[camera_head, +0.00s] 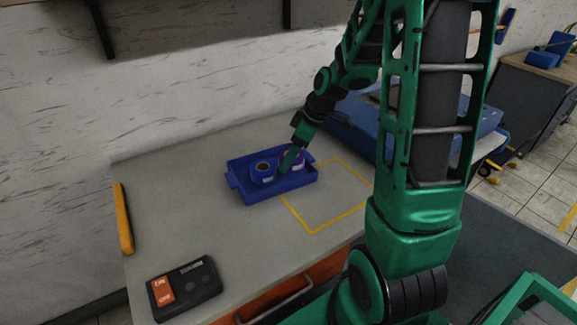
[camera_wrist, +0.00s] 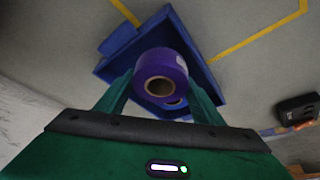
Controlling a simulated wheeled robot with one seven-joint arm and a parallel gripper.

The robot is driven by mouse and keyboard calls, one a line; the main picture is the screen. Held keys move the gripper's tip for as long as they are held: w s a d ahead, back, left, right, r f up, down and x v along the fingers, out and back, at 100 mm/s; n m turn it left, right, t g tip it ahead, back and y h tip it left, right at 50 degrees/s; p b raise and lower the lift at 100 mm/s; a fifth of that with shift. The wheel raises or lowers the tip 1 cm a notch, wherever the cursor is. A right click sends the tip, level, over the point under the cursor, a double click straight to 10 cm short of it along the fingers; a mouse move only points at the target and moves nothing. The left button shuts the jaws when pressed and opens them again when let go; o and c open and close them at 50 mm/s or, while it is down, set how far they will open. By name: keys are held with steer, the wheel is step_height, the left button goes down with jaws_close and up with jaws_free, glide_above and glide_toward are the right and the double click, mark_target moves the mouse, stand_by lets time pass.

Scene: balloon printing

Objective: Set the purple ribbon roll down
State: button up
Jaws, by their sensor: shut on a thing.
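The purple ribbon roll (camera_wrist: 160,78) is between the two fingers of my gripper (camera_wrist: 160,92) in the wrist view, with its hollow core facing the camera. In the head view the roll (camera_head: 293,160) shows at the right part of the blue tray (camera_head: 262,195), partly hidden by my gripper (camera_head: 291,158). The gripper is shut on it. The tray also shows behind the roll in the wrist view (camera_wrist: 112,66). I cannot tell whether the roll touches the tray floor.
A blue roll (camera_head: 263,172) stands in the tray, left of my gripper. A yellow-taped square (camera_head: 312,232) is on the table, right of the tray. A black ON/OFF switch box (camera_head: 184,288) and a yellow bar (camera_head: 123,218) lie at the left. The table between is clear.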

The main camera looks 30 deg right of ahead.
steer(key=shift+f, duration=1.95)
steer(key=o, duration=0.9)
steer(key=shift+f, duration=0.1)
steer(key=v, duration=1.2)
steer(key=s+m+g+h, duration=0.1)
steer(key=s+m, duration=0.3)
steer(key=s, duration=0.4)
steer(key=s+r+m+g, duration=0.1)
steer(key=s+m, duration=0.4)
steer(key=s, duration=0.3)
steer(key=s+r+m+g+h, duration=0.1)
steer(key=s+m, duration=0.4)
steer(key=s, duration=0.3)
steer(key=shift+s+a+g+h, duration=0.1)
steer(key=shift+s+g+h, duration=0.2)
